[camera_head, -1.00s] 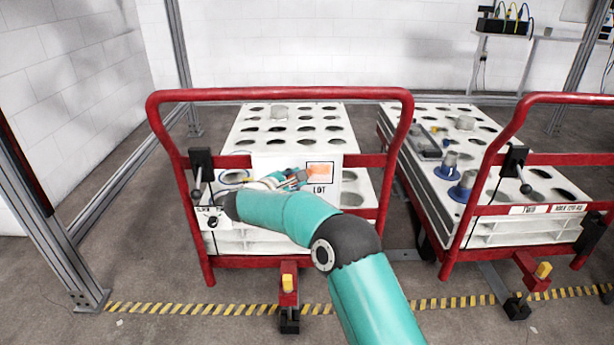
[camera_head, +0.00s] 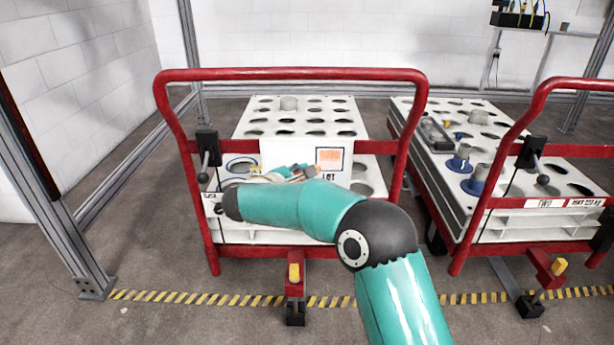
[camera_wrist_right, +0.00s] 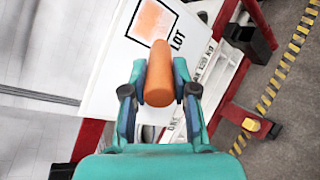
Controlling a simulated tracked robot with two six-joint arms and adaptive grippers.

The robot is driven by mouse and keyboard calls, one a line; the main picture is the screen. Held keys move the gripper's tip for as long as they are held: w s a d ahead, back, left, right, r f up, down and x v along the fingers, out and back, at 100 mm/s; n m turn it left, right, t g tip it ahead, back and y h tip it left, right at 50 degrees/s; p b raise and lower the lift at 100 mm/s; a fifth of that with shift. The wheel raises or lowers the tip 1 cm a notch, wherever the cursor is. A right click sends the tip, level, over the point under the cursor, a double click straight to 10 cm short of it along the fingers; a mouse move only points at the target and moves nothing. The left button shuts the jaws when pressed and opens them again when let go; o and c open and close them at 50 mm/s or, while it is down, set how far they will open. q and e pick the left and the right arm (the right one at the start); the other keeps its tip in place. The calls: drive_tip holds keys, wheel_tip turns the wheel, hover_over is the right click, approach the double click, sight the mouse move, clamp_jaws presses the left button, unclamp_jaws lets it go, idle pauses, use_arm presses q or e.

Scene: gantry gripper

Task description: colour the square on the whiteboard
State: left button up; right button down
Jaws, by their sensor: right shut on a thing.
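A whiteboard (camera_head: 282,150) marked "LOT" hangs on the red rail of the left cart. Its black-outlined square (camera_head: 329,159) has orange colour inside, with paler parts. In the right wrist view the square (camera_wrist_right: 152,20) shows a soft orange patch with white near its edges. My right gripper (camera_wrist_right: 159,90) is shut on a thick orange marker (camera_wrist_right: 159,72). The marker's far end overlaps the square's lower edge in that view; I cannot tell whether it touches the board. In the head view my right gripper (camera_head: 303,174) is just below and left of the square. My left gripper is not in view.
The left cart's red frame (camera_head: 290,74) surrounds the board, with a black clamp and lever (camera_head: 207,150) on its left post. A second cart (camera_head: 492,217) stands to the right. A gantry post (camera_head: 62,225) is at left. Yellow-black floor tape (camera_head: 205,299) runs in front.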

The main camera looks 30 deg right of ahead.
drive_tip(key=shift+s+a, duration=0.15)
drive_tip(key=shift+s, duration=0.1)
drive_tip(key=shift+s+a+b, duration=0.4)
drive_tip(key=shift+s+b, duration=0.05)
drive_tip(key=shift+s, duration=0.2)
drive_tip(key=shift+s+a+b, duration=0.4)
drive_tip(key=shift+s+b, duration=0.05)
drive_tip(key=shift+s, duration=0.2)
